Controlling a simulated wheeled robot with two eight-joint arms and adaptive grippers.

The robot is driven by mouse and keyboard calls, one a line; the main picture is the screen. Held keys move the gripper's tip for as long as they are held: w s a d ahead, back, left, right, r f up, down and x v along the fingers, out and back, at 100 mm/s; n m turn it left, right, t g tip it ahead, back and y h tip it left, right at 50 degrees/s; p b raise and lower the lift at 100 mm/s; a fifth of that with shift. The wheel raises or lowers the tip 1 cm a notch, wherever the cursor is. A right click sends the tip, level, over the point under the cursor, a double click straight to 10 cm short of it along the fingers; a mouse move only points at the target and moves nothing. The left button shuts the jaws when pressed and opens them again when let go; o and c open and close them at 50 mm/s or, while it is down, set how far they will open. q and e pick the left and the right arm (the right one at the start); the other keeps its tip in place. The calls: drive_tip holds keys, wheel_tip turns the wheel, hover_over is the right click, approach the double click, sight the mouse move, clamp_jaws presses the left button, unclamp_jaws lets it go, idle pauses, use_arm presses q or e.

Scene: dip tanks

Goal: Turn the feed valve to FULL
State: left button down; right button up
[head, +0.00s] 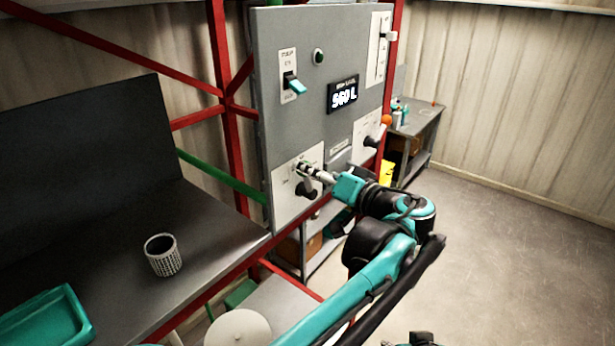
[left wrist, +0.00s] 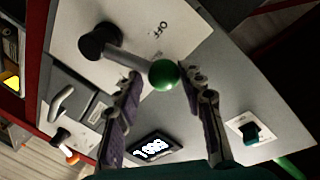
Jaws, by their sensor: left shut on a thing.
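The valve lever has a black hub (head: 306,189) on a white plate at the lower left of the grey panel. In the left wrist view the black hub (left wrist: 98,41) carries a grey rod ending in a green ball knob (left wrist: 164,73). "OFF" is printed on the plate beside the rod; no FULL mark is legible. My left gripper (head: 306,168) is at this lever. My right gripper is not clearly in view.
A patterned cup (head: 163,256) and a teal tray (head: 45,318) are on the bench at left. Floor at right is clear.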

use_arm(q)
drive_tip(key=shift+w+d+m, duration=0.25)
drive_tip(key=shift+w+m, duration=0.15)
drive_tip(key=shift+m, duration=0.2)
drive_tip(key=c, duration=1)
unclamp_jaws()
drive_tip(key=shift+o, duration=0.2)
drive_tip(key=shift+a, duration=0.1)
drive_tip(key=v, duration=1.2)
drive_tip(key=shift+r, duration=0.2)
